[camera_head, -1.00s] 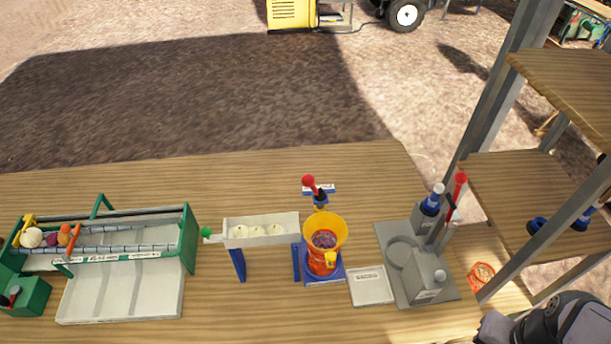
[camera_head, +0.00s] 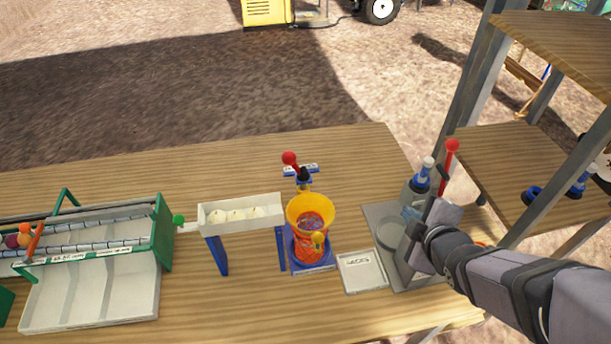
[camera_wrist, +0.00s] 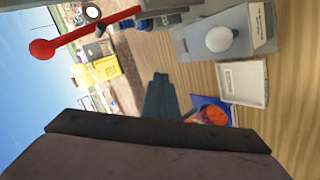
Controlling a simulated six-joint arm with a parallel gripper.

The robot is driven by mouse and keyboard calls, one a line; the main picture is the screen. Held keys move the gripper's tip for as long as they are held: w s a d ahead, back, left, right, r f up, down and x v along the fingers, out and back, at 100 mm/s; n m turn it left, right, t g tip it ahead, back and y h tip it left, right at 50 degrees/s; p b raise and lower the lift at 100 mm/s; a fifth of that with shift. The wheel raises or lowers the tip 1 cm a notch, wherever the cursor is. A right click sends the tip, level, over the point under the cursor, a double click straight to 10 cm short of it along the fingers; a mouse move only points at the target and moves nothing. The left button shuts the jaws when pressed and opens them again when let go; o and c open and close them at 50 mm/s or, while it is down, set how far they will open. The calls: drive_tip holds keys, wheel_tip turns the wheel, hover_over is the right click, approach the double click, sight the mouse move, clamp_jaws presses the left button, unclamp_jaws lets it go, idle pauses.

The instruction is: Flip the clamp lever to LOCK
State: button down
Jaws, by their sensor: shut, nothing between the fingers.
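A red-knobbed lever (camera_head: 451,147) stands upright on the grey press-like station at the right of the table; it also shows at the upper left of the wrist view (camera_wrist: 42,49). Another lever with a red ball (camera_head: 289,158) leans left behind the yellow funnel, by a small blue-and-white label (camera_head: 300,169). I cannot read the label or tell which lever is the clamp's. My gripper (camera_head: 408,214) is shut and empty, over the grey station, below and left of the upright lever and apart from it. Its closed fingertips (camera_wrist: 160,82) point at the table in the wrist view.
The yellow funnel (camera_head: 311,207) stands on a blue base at mid-table. A white tray (camera_head: 361,271) lies between it and the grey station (camera_head: 377,215). A white trough (camera_head: 240,212) and a green-framed rack (camera_head: 162,232) stand left. A shelf post (camera_head: 472,80) rises on the right.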

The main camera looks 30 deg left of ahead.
sight(295, 166)
drive_tip(key=s+a+r+n+g+y+b, duration=0.1)
drive_tip(key=s+a+n+y, duration=0.2)
drive_tip(key=a, duration=0.3)
drive_tip(key=s+a+r+n+g+y, duration=0.2)
drive_tip(key=s+a+n+y, duration=0.1)
drive_tip(key=s+a+n, duration=0.3)
drive_tip(key=s+a+r+n+g+y+b, duration=0.1)
drive_tip(key=s+a+r+n+y, duration=0.1)
drive_tip(key=s+a+n+y, duration=0.2)
drive_tip(key=shift+s+a+r+n+b, duration=0.1)
drive_tip(key=shift+s+a+n+b, duration=0.2)
drive_tip(key=shift+a, duration=0.6)
drive_tip(key=shift+s+a+r+n+b, duration=0.1)
drive_tip(key=shift+s+a+n, duration=0.25)
drive_tip(key=shift+a, duration=0.55)
drive_tip(key=shift+w, duration=0.15)
drive_tip(key=p+x, duration=0.4)
drive_tip(key=x, duration=0.6)
drive_tip(key=w+d+p, duration=0.2)
drive_tip(key=w, duration=0.1)
drive_tip(key=shift+w+r, duration=0.1)
drive_tip(key=shift+r, duration=0.3)
drive_tip(key=shift+d, duration=0.1)
